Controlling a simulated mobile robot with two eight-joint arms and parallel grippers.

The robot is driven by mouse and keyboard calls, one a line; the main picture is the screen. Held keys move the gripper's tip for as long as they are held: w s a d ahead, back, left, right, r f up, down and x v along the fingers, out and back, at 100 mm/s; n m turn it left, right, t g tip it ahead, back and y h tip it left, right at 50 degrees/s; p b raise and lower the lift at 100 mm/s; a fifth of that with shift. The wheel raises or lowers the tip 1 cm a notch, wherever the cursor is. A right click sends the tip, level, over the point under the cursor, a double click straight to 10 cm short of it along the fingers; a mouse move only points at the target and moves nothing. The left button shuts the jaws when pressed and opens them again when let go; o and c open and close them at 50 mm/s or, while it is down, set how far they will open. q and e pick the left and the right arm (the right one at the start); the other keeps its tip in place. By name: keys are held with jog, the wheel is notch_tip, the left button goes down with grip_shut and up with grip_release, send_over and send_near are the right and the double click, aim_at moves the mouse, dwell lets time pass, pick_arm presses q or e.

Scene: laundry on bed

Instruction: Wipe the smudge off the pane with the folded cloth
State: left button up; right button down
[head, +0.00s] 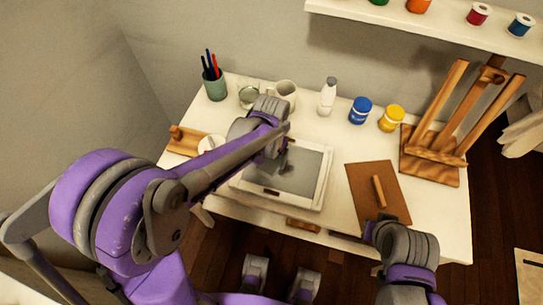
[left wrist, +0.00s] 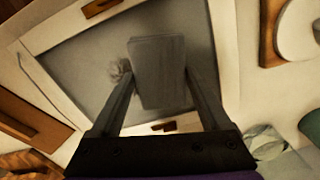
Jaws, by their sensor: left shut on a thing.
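The pane (left wrist: 85,62), grey in a pale frame, lies on the white table; it also shows in the head view (head: 302,167). My left gripper (left wrist: 160,78) is over the pane, its two fingers shut on the folded cloth (left wrist: 158,70), a grey block. Whether the cloth touches the pane is unclear. The smudge (left wrist: 119,73) is a rough grey patch just left of the cloth, partly behind the left finger. In the head view my left gripper (head: 283,158) is small and dark, and the cloth is hard to make out.
A brown board (head: 362,184) with a wooden piece lies right of the pane. Behind stand a pen cup (head: 215,86), a mug (head: 284,91), a white bottle (head: 328,97), and blue (head: 360,110) and yellow jars (head: 391,118). A wooden easel (head: 428,165) stands at right.

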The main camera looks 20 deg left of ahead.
aim_at(295, 171)
pick_arm(q)
jog(key=shift+f, duration=0.15)
jog(key=shift+d, duration=0.1)
jog(key=shift+d, duration=1.8)
jog(key=shift+s+d+b, duration=0.1)
jog(key=shift+d+b, duration=0.3)
jog(key=shift+d, duration=1.5)
jog(key=shift+a, duration=3.9)
